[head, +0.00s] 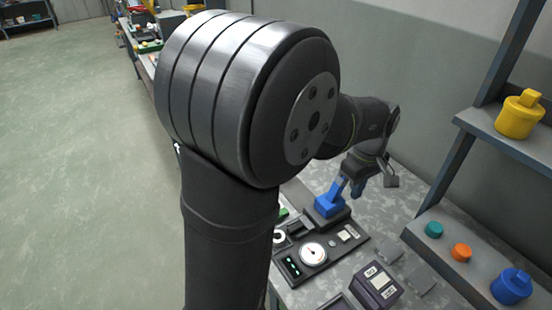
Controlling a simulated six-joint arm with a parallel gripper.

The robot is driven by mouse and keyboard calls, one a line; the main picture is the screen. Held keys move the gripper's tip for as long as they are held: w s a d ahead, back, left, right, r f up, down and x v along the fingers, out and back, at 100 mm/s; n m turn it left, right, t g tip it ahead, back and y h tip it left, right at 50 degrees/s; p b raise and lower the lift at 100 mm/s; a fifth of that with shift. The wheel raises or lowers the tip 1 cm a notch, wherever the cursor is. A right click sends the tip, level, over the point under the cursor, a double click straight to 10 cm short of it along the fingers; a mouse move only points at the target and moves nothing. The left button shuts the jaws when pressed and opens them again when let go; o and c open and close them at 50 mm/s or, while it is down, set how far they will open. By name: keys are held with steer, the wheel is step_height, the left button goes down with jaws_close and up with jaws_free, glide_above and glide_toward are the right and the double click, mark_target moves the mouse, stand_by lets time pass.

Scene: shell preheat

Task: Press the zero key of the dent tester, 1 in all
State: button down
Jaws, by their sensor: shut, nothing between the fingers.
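The dent tester seems to be the dark panel (318,270) on the bench, with a round white dial gauge (313,253) and a strip of small green lights (292,266). Small pale and grey pieces lie on its right part; I cannot tell which one is the zero key. A blue block (329,205) stands on a dark base at its back. My gripper (357,190) points down just behind and right of the blue block, shut and empty. It appears above the bench; whether it touches anything is unclear.
A dark box with pale labels (377,285) stands at the front. At right, a grey shelf holds a green knob (434,229), an orange knob (460,252) and a blue knob (512,286). A yellow knob (520,114) sits on the shelf above. Bench behind my gripper looks clear.

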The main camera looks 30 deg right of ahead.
steer(key=m+t+y, duration=0.1)
steer(key=m+t, duration=0.7)
steer(key=t, duration=0.1)
glide_above(347, 238)
step_height(347, 238, down, 7)
steer(key=shift+f, duration=0.15)
steer(key=shift+f, duration=4.35)
